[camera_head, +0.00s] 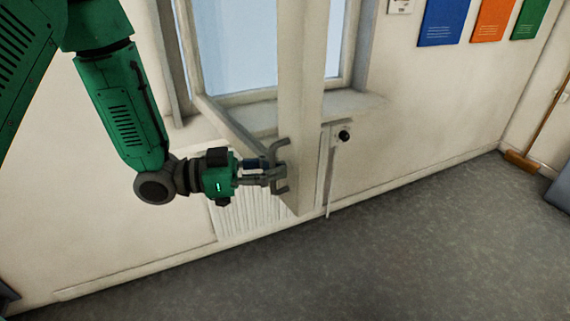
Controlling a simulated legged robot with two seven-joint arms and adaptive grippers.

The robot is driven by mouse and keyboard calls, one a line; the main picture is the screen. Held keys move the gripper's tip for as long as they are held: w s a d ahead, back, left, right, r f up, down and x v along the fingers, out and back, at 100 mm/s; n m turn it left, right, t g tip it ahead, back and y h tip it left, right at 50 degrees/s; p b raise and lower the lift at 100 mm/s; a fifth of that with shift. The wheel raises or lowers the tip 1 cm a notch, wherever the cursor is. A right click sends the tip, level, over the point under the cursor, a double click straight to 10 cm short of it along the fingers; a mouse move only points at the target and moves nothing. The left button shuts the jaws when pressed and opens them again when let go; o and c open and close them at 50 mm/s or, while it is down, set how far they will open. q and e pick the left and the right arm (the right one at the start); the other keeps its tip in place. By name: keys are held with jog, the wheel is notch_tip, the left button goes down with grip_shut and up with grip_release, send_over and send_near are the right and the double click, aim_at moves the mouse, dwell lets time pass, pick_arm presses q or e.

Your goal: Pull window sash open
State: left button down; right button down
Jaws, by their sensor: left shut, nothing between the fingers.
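The window sash (301,100) stands swung out from the wall into the room, its pale near upright rising close to me. Its lower rail (231,127) slants back to the window frame on the left. My left gripper (274,168) is beside the lower part of this upright, on its left, with its fingers shut and nothing between them. A grey bracket-like handle (281,187) shows right at the fingertips; I cannot tell whether they touch it. My right gripper is not in view.
A window sill (355,104) runs behind the sash. A white radiator (245,212) with a dark valve knob (344,136) is below. The grey floor (400,240) is clear. A broom (522,160) leans at the far right.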

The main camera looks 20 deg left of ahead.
pick_arm(q)
jog(key=shift+s+a, duration=0.25)
jog(key=shift+a, duration=0.1)
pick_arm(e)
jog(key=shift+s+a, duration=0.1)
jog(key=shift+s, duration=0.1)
pick_arm(q)
jog(key=c, duration=1.9)
grip_release()
jog(key=shift+c, duration=0.2)
jog(key=shift+o, duration=0.3)
jog(key=shift+a, duration=0.1)
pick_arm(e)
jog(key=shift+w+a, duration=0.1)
pick_arm(q)
jog(key=shift+a, duration=0.2)
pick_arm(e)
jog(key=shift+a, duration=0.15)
pick_arm(q)
jog(key=v, duration=1.2)
jog(key=shift+f, duration=0.15)
jog(key=shift+w+d, duration=0.15)
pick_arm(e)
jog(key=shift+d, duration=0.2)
